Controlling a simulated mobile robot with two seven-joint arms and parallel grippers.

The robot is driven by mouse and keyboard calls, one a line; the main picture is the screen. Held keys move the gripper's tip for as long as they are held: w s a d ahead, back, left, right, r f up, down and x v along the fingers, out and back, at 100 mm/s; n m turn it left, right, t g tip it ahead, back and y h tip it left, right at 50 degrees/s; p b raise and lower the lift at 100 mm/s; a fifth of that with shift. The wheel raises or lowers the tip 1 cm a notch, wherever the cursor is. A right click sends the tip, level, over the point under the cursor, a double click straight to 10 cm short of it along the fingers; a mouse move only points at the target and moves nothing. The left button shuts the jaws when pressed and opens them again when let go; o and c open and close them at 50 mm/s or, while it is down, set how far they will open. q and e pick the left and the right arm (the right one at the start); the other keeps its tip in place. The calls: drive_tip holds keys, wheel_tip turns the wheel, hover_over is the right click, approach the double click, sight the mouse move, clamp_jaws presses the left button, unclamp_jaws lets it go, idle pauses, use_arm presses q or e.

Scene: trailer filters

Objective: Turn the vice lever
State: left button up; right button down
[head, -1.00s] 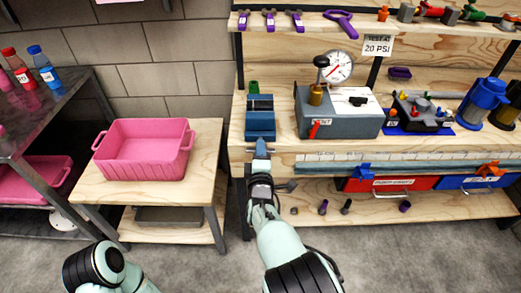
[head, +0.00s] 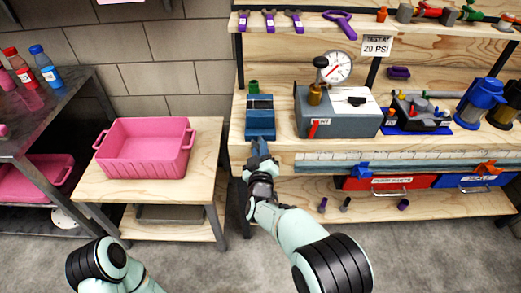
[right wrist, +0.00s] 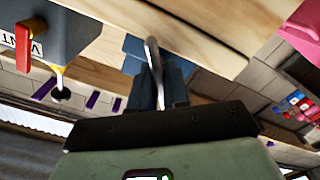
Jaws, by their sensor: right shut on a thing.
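The blue vice (head: 260,117) is fixed at the front left of the wooden workbench and also shows in the wrist view. My right gripper (head: 259,150) is just in front of and below the vice, at the bench edge, tilted up to the left. In the right wrist view, its fingers (right wrist: 157,88) are closed about the metal vice lever (right wrist: 152,60), which runs up between them. In the head view the lever is mostly hidden by the gripper. Of my left arm only a link shows; its gripper is out of view.
A grey test box with gauge (head: 340,110) and red lever stands right of the vice. A pink bin (head: 147,148) sits on a low table to the left. A gap lies between table and bench. Drawers and a lower shelf are below the bench.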

drive_tip(key=m+b, duration=0.1)
drive_tip(key=m, duration=0.3)
drive_tip(key=shift+f+m+b, duration=0.1)
drive_tip(key=shift+m+b, duration=0.4)
drive_tip(key=shift+m, duration=0.7)
use_arm(q)
drive_tip(key=shift+s+a+f+b, duration=0.1)
drive_tip(key=shift+a+f+b, duration=0.2)
drive_tip(key=shift+f, duration=0.6)
drive_tip(key=shift+s+a+f+b, duration=0.15)
drive_tip(key=shift+a+f, duration=0.25)
drive_tip(key=shift+f, duration=0.45)
drive_tip(key=shift+w+a+f+b, duration=0.1)
drive_tip(key=shift+a+f+b, duration=0.25)
drive_tip(key=shift+f, duration=0.55)
use_arm(e)
drive_tip(key=shift+m, duration=1.9)
drive_tip(key=c, duration=1.2)
unclamp_jaws()
